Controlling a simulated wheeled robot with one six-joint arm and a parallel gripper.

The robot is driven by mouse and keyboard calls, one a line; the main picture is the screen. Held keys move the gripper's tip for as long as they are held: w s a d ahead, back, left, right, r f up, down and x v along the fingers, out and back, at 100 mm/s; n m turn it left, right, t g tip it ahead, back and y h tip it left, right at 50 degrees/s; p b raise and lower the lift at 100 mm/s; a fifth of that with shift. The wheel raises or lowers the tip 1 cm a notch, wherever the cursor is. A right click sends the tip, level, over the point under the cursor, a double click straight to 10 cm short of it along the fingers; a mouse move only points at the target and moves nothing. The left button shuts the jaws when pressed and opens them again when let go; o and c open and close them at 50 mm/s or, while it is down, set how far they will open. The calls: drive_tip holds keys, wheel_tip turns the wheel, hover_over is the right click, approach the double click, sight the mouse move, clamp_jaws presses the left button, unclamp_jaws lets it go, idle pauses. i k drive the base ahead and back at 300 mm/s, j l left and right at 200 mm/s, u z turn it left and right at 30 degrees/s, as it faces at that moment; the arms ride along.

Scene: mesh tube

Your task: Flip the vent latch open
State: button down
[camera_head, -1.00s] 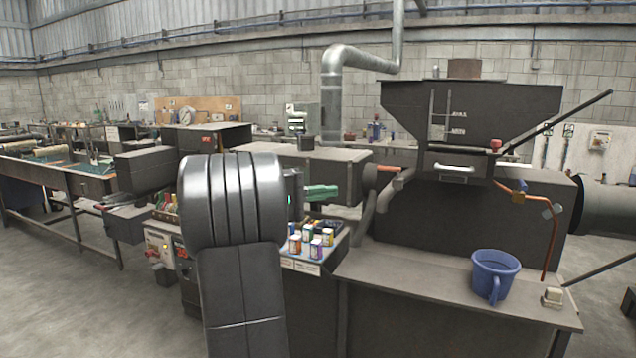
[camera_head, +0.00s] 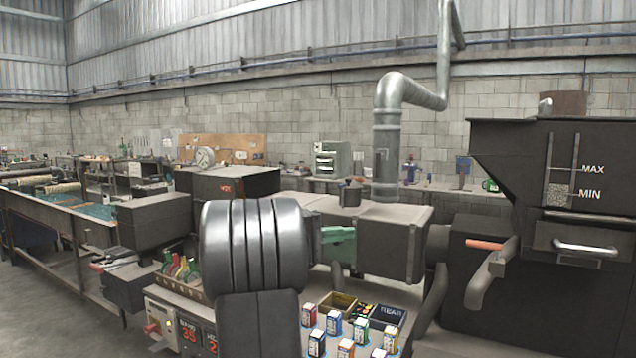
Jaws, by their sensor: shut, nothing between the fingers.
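I cannot make out for certain which part is the vent latch. A silver duct (camera_head: 388,125) rises from behind the machine in the middle and bends up to the right, with a small darker patch on its lower upright part. An orange handle (camera_head: 484,243) sticks out from the dark machine at the right. My dark ribbed arm (camera_head: 254,245) fills the lower middle. My gripper cannot be made out and seems hidden behind the arm. A green part (camera_head: 338,244) shows just right of the arm; I cannot tell what it belongs to.
A dark hopper (camera_head: 560,170) marked MAX and MIN, with a silver handle (camera_head: 585,248), stands at the right. A grey box-shaped housing (camera_head: 390,245) lies behind my arm. Several colourful small containers (camera_head: 334,325) stand low in front. Open floor (camera_head: 60,325) shows at lower left.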

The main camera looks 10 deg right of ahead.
sight(343, 185)
drive_tip(key=i+j, duration=0.1)
drive_tip(key=i, duration=0.8)
drive_tip(key=i+j, duration=0.15)
drive_tip(key=i, duration=0.8)
drive_tip(key=j+u, duration=0.05)
